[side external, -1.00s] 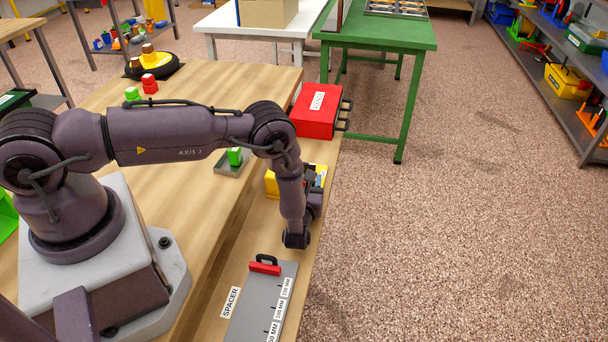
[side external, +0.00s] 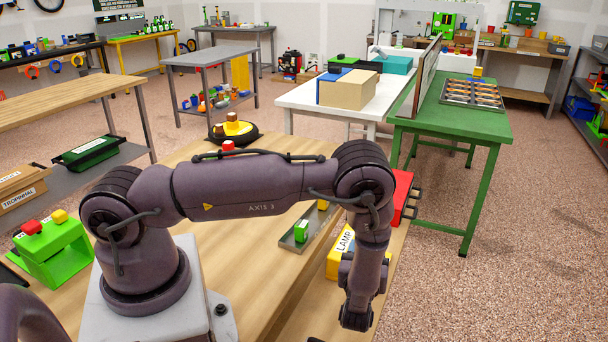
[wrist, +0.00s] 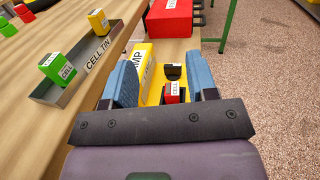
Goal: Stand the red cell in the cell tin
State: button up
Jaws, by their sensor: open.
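A red cell (wrist: 172,93) with a white label sits at the yellow lamp (wrist: 146,66), beside a black part, in the wrist view. My gripper (wrist: 162,72) is open, its blue fingers apart on either side of the red cell and part of the lamp. I cannot tell whether a finger touches anything. The cell tin (wrist: 84,76) is a shallow grey tray to the left. A green cell (wrist: 58,68) stands in its near part and a yellow cell (wrist: 98,22) at its far end. In the side view my gripper (side external: 357,316) points down near the lamp (side external: 338,262), hiding the red cell.
A red toolbox (wrist: 170,18) stands beyond the lamp. Red and green blocks (wrist: 25,13) sit on the table past the tin. A green holder (side external: 52,258) with red and yellow cells on top stands left of my base. The tin's middle is bare.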

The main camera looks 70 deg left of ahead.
jog(key=s+a+r+n+g+h, duration=0.15)
jog(key=s+r+n+g, duration=0.25)
jog(key=r+n+g, duration=0.45)
jog(key=s+a+r+n+g+h, duration=0.15)
jog(key=s+r+n+g, duration=0.35)
jog(key=r, duration=0.6)
jog(key=s+d+r+n+t+h, duration=0.8)
jog(key=s+r+n+h, duration=0.2)
jog(key=s+r+h, duration=0.1)
jog(key=shift+s+d+r+n, duration=0.35)
jog(key=shift+s+r, duration=0.2)
jog(key=shift+s, duration=0.1)
jog(key=shift+o, duration=0.4)
jog(key=shift+s+d+r+t+h, duration=0.2)
jog(key=shift+d+r+t+h, duration=0.1)
jog(key=shift+t+h, duration=0.1)
jog(key=shift+f, duration=0.1)
